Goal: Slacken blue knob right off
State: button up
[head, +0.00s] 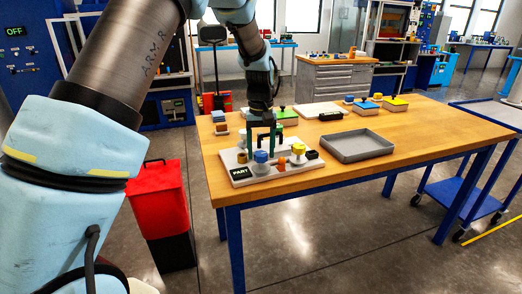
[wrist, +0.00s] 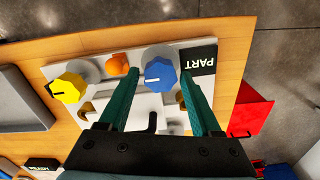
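A grey tray (head: 357,157) sits to the right on the wooden table (head: 420,140). Blocks with coloured knobs and a black-labelled white board (head: 318,111) stand towards the back. A red bin (head: 160,198) is on the floor left of the table. The table's front right is clear.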

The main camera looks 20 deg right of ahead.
aim_at(261, 153)
jog(key=shift+o, duration=0.8)
notch_tip(261, 153, up, 11)
jog(key=b, duration=0.2)
jog(key=shift+f, duration=0.1)
jog(key=s+a+f+n+t, duration=0.1)
jog(key=a+f, duration=0.2)
jog(key=a, duration=1.1)
jog(key=s+a+f+n, duration=0.1)
jog(key=s+a+f, duration=0.15)
jog(key=a, duration=1.05)
jog(key=s+a+f, duration=0.3)
jog(key=s+a, duration=0.3)
jog(key=a, duration=0.3)
jog(key=shift+s+f+t, duration=0.15)
jog(key=shift+s+t, duration=0.15)
jog(key=shift+s, duration=0.05)
